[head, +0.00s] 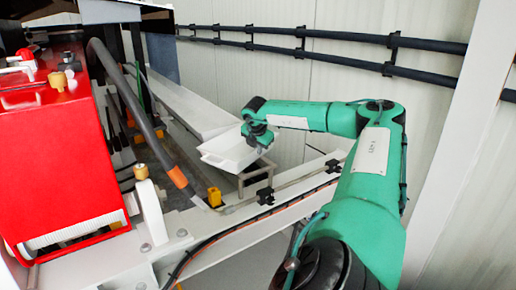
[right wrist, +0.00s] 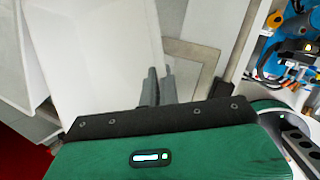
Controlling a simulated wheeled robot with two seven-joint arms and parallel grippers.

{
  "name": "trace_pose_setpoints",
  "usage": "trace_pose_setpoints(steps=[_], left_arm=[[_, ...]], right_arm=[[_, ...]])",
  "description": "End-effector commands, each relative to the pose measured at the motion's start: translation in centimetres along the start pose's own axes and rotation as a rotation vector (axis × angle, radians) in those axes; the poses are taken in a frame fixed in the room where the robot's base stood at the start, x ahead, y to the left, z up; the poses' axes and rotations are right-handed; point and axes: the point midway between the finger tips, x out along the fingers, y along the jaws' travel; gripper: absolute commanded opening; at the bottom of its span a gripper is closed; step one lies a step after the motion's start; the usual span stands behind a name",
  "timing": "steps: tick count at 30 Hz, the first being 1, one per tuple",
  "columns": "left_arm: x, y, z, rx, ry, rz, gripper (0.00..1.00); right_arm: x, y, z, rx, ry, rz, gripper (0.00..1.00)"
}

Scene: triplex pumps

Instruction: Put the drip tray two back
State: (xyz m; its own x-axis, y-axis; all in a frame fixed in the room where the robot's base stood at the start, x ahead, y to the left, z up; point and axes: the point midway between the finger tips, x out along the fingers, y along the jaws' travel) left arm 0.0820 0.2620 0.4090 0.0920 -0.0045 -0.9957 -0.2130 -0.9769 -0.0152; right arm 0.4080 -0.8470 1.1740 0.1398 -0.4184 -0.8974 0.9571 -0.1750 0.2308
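The drip tray is a white, shallow, open tray (head: 230,152), in the middle of the head view, slightly tilted. It also fills the upper left of the right wrist view (right wrist: 95,55). My right gripper (head: 262,140) is at the tray's right-hand rim. In the right wrist view its two dark fingers (right wrist: 158,86) are close together with the tray's edge between them, so it looks shut on the rim. A grey stand frame (head: 257,172) is just below and right of the tray; I cannot tell whether they touch. My left gripper is not in view.
A long white sloping panel (head: 190,105) lies behind the tray. A white rail (head: 250,215) with black clamps runs in front. A red machine housing (head: 60,150) stands at left, with a grey hose (head: 135,105) beside it. Black pipes (head: 330,45) run along the wall.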

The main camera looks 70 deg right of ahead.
Motion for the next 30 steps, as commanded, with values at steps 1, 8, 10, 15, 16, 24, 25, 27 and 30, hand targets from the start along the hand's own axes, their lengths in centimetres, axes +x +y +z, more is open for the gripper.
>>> trace_pose_setpoints(steps=[1, 8, 10, 15, 16, 24, 25, 27, 30], left_arm=[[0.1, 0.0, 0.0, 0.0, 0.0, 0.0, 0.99], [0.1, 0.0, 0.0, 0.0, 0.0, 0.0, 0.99], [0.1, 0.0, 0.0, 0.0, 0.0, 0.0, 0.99], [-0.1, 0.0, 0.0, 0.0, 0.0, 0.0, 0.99], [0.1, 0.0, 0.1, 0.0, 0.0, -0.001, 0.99], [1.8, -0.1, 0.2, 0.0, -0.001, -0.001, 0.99], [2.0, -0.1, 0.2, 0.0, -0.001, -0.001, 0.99], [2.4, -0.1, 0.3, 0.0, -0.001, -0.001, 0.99], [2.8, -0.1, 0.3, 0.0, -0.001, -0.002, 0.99]], right_arm=[[0.0, 0.0, 0.0, 0.001, 0.0, 0.001, 0.0], [0.0, 0.0, 0.0, 0.0, 0.0, 0.0, 0.24], [0.0, 0.0, 0.0, 0.0, 0.0, 0.0, 0.24], [-0.1, 0.1, 0.1, 0.0, 0.0, 0.0, 0.24], [-0.2, 0.0, 0.0, 0.0, -0.001, 0.001, 0.24], [-4.7, 0.0, 0.0, 0.001, -0.002, 0.004, 0.24], [-5.4, 0.0, -0.1, 0.0, -0.001, 0.003, 0.24], [-7.0, -0.1, 0.0, 0.0, -0.003, 0.002, 0.24], [-8.9, 0.0, -0.1, -0.001, -0.001, 0.003, 0.24]])
